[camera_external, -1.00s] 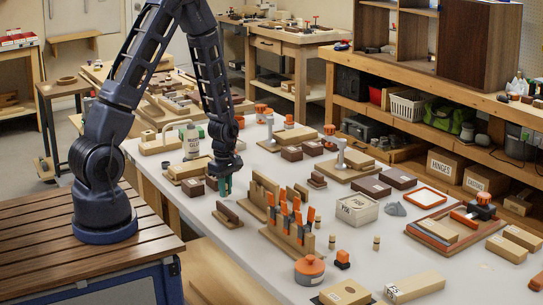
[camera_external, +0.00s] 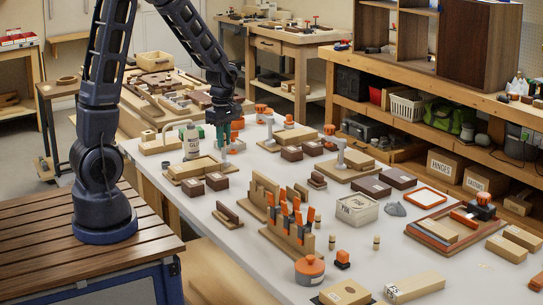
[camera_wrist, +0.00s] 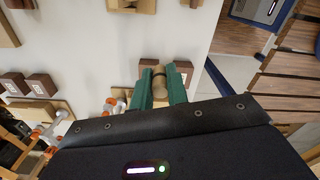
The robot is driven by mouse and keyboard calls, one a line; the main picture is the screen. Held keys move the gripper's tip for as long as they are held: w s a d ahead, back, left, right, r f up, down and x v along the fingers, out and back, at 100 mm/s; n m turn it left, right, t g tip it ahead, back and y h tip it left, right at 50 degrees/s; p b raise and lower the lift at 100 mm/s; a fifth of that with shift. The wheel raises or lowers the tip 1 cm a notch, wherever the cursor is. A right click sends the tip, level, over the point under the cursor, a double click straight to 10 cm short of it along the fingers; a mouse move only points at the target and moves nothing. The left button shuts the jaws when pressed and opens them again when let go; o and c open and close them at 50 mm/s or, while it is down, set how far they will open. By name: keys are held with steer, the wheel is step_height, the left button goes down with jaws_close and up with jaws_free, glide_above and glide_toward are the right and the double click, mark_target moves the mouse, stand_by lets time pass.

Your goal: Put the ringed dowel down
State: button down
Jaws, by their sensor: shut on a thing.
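My gripper (camera_external: 222,132), with green fingers, is over the far left part of the white table (camera_external: 285,255) in the external view. In the wrist view my gripper (camera_wrist: 159,86) is shut on the ringed dowel (camera_wrist: 159,82), a short pale wooden peg with a dark band, held between the fingertips. The dowel cannot be made out in the external view. Its clearance above the table is hard to judge.
A framed wooden tray (camera_external: 195,170), a grey bottle (camera_external: 192,141) and dark blocks (camera_external: 217,181) are near my gripper. Orange-handled tools stand in a wooden rack (camera_external: 288,238). Small loose dowels (camera_external: 376,242) stand at the front right.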

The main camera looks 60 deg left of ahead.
steer(key=shift+w+d+r, duration=0.1)
steer(key=shift+r, duration=0.6)
steer(key=w+d+r+m, duration=0.1)
steer(key=w+d+m, duration=0.2)
steer(key=w+d, duration=0.6)
steer(key=w+d+r+m, duration=0.1)
steer(key=w+d+m, duration=0.3)
steer(key=d, duration=0.8)
steer(key=w+d+r+m, duration=0.1)
steer(key=w+d+m, duration=0.2)
steer(key=w+d, duration=0.6)
steer(key=m, duration=0.9)
glide_above(409, 282)
step_height(409, 282, down, 20)
steer(key=shift+s+d+r, duration=0.1)
steer(key=c, duration=1.4)
jaws_free()
steer(key=shift+c, duration=0.2)
steer(key=shift+o, duration=0.4)
